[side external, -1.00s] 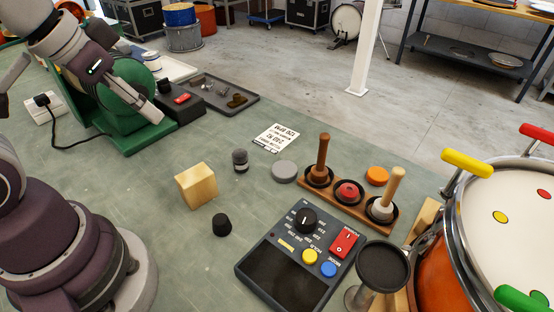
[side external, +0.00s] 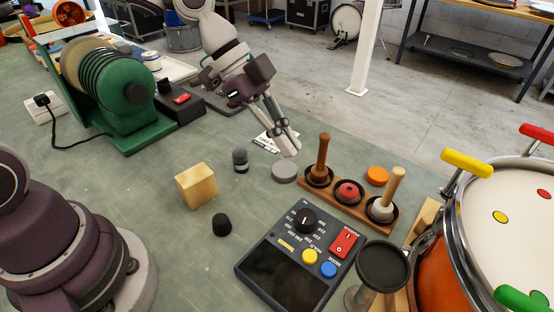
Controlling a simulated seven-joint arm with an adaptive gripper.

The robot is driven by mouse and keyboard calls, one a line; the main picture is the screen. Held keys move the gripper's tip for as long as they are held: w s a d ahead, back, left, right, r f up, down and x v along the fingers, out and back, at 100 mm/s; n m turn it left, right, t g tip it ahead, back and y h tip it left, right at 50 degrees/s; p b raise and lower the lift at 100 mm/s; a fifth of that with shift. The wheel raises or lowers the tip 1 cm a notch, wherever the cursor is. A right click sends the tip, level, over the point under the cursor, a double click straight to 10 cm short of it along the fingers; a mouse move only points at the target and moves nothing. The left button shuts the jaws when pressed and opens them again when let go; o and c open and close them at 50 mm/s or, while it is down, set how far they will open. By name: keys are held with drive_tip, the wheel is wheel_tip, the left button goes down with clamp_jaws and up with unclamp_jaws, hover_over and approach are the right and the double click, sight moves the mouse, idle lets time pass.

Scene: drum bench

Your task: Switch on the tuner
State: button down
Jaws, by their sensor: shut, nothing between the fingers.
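The tuner (side external: 272,276) is a dark grey box with a blank dark screen, lying on the bench at the lower middle. It has a black dial (side external: 305,221), a red rocker switch (side external: 343,243) labelled POWER, a yellow button (side external: 309,257) and a blue button (side external: 328,269). My gripper (side external: 291,150) is shut and empty. It hangs beyond the tuner, near the grey disc and over the printed card, apart from the red switch.
A wooden rack (side external: 352,202) with two upright handled tools stands between my gripper and the drum (side external: 510,215). A grey disc (side external: 284,172), wooden block (side external: 196,185) and black round pad (side external: 383,265) are nearby. A green machine (side external: 125,95) stands at left.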

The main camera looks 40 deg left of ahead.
drive_tip(key=shift+w+d+f+m+g+h, duration=0.15)
drive_tip(key=shift+w+d+f+m+h, duration=0.1)
drive_tip(key=shift+d+m+h, duration=0.35)
drive_tip(key=shift+w+d+f+m+g+h, duration=0.15)
drive_tip(key=shift+w+d+f+m+h, duration=0.1)
drive_tip(key=shift+d+m+h, duration=0.3)
hover_over(355, 238)
drive_tip(key=a, duration=0.3)
drive_tip(key=f, duration=0.6)
drive_tip(key=shift+s+d+f, duration=0.2)
drive_tip(key=shift+s+f, duration=0.15)
drive_tip(key=shift+s, duration=0.05)
drive_tip(key=f, duration=0.3)
drive_tip(key=shift+w+d+f, duration=0.15)
drive_tip(key=shift+w+f, duration=0.1)
drive_tip(key=shift+f, duration=0.4)
